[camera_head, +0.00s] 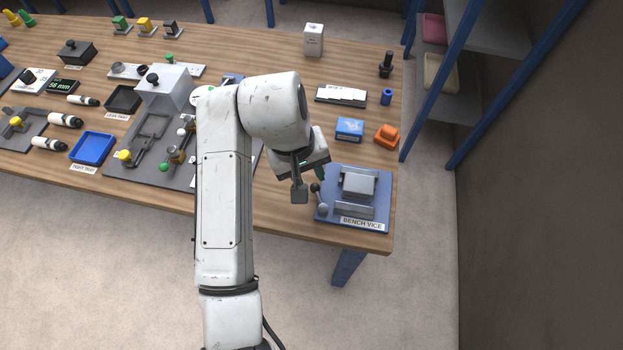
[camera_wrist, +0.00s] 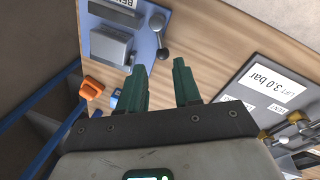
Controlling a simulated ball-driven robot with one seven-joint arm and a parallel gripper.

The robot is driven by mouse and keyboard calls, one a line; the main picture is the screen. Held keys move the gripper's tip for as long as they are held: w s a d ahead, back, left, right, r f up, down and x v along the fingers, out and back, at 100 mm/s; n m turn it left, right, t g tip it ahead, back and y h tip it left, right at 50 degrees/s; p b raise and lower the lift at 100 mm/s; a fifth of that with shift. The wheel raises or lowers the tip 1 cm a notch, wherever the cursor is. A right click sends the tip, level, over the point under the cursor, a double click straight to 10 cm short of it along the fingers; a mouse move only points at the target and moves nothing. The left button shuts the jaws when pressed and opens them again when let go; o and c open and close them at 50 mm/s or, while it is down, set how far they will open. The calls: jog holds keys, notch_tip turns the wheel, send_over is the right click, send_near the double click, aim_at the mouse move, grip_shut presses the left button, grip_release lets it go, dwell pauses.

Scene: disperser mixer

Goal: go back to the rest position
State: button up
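My gripper (camera_head: 308,181) hangs over the front right part of the wooden bench, just left of the bench vice. In the wrist view its two green fingers (camera_wrist: 162,84) stand apart with nothing between them, so it is open and empty. The bench vice (camera_head: 358,186) sits on a blue base at the bench's right front corner, with a ball-ended lever on its left side. The vice also shows at the top of the wrist view (camera_wrist: 112,44), beyond the fingertips and apart from them. My arm reaches forward and hides part of the bench middle.
Behind the vice are a blue box (camera_head: 349,129) and an orange item (camera_head: 387,136). Left of my arm stand a grey fixture plate (camera_head: 122,182), a white block (camera_head: 166,86) and a blue tray (camera_head: 92,148). A blue-framed shelf (camera_head: 446,100) stands right of the bench.

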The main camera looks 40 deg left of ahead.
jog(key=shift+r, duration=0.15)
dwell(0.5)
jog(key=w+d+f, duration=0.1)
jog(key=d, duration=0.2)
jog(key=w+d+f+m, duration=0.1)
jog(key=w+d, duration=0.1)
jog(key=w+d+f+m, duration=0.1)
jog(key=w+d, duration=0.1)
jog(key=d, duration=0.1)
jog(key=shift+w+d+h, duration=0.2)
jog(key=shift+d+h, duration=0.1)
jog(key=shift+d, duration=0.05)
jog(key=w+d+f+m+b, duration=0.1)
jog(key=d+f+m, duration=0.15)
jog(key=d, duration=1.15)
jog(key=w+d+f+m, duration=0.15)
jog(key=d+f, duration=0.25)
jog(key=d, duration=0.9)
jog(key=s+d+f+m, duration=0.3)
jog(key=s+d+f, duration=0.1)
jog(key=s+d, duration=0.6)
jog(key=s+d+m+g+y+b, duration=0.1)
jog(key=s+d+m, duration=0.3)
jog(key=s, duration=0.8)
jog(key=shift+s+d+f, duration=0.3)
jog(key=shift+s+f, duration=0.1)
jog(key=shift+f, duration=0.05)
